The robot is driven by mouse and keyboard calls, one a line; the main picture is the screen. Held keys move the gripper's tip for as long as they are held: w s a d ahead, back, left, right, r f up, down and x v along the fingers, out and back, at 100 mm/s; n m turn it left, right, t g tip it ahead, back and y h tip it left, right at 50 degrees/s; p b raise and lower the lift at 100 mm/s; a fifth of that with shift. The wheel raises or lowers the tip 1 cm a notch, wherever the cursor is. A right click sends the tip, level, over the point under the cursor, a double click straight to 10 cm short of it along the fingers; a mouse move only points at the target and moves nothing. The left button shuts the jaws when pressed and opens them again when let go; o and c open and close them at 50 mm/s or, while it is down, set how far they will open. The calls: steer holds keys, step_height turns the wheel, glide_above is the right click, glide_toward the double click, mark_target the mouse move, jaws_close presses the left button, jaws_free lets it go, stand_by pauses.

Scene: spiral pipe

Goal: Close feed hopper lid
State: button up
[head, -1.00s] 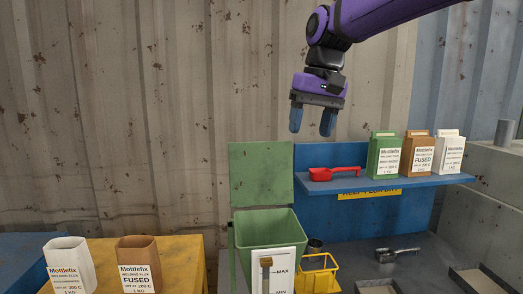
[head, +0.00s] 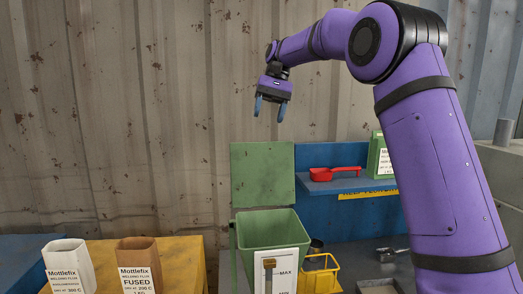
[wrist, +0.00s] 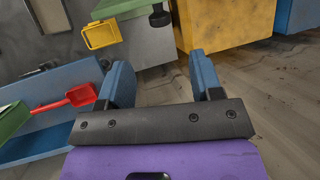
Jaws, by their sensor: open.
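The green feed hopper (head: 262,238) stands at the centre bottom of the head view, with a level gauge marked MAX on its front. Its green lid (head: 262,175) stands upright, open, at the back of the hopper. My gripper (head: 270,113) is open and empty, above the lid and pointing down; I cannot tell its depth relative to the lid. In the wrist view my gripper (wrist: 164,82) shows two blue fingers spread apart with nothing between them. A green part (wrist: 130,8) at the top of the wrist view appears to belong to the hopper.
A blue shelf (head: 340,186) right of the lid bears a red scoop (head: 335,173) and a green carton (head: 380,157). A yellow basket (head: 320,275) is beside the hopper. Two open cartons, white (head: 70,265) and brown (head: 139,262), stand left on a yellow table (head: 182,258).

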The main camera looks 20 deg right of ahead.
mark_target(262, 149)
steer(key=x, duration=1)
steer(key=shift+s+a+f, duration=0.1)
steer(key=shift+s+f, duration=0.05)
steer(key=shift+f, duration=0.15)
jaws_close()
